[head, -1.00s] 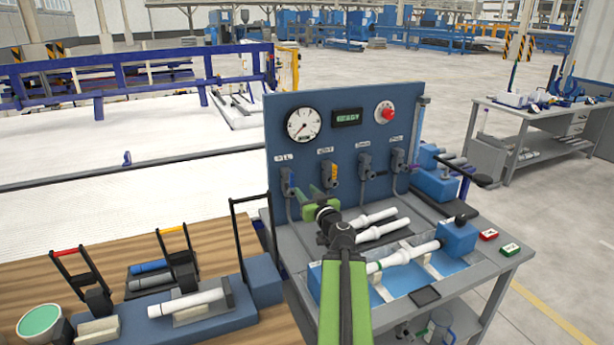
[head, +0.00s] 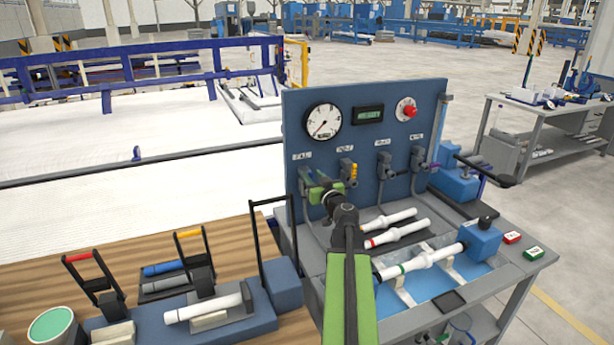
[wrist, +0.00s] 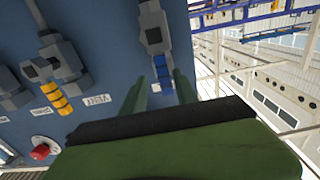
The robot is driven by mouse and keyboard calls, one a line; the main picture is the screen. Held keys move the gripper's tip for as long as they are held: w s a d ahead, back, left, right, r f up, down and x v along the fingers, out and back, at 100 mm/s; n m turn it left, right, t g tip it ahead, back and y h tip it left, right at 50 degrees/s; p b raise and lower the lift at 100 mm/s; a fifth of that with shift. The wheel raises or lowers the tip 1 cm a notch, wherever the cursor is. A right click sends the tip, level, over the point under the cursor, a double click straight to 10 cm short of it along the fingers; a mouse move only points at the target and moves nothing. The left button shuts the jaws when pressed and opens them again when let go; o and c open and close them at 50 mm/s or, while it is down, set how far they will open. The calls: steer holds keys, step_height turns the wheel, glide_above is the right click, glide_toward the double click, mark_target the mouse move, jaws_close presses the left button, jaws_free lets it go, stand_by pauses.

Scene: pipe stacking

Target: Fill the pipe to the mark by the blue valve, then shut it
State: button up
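The blue valve handle (wrist: 161,72) hangs below a dark valve body in the wrist view. In the head view this leftmost valve (head: 304,184) is on the blue panel (head: 355,155), partly behind my gripper. My gripper (head: 322,186) is in front of it; in the wrist view its green fingers (wrist: 160,92) are apart, with the blue handle showing between their tips. I cannot tell whether they touch it. The white pipe (head: 418,262) lies clamped over a blue tray. A light blue upright tube (head: 438,143) is at the panel's right edge. I cannot make out the mark.
A yellow-handled valve (wrist: 58,100) is beside the blue one; more valves (head: 384,168) follow to the right. The panel carries a gauge (head: 323,121), a display (head: 369,115) and a red knob (head: 409,111). A wooden bench (head: 190,265) with pipes stands left.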

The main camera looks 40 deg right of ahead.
steer(key=shift+w+a, duration=0.15)
steer(key=shift+a, duration=0.1)
jaws_close()
stand_by(1.0)
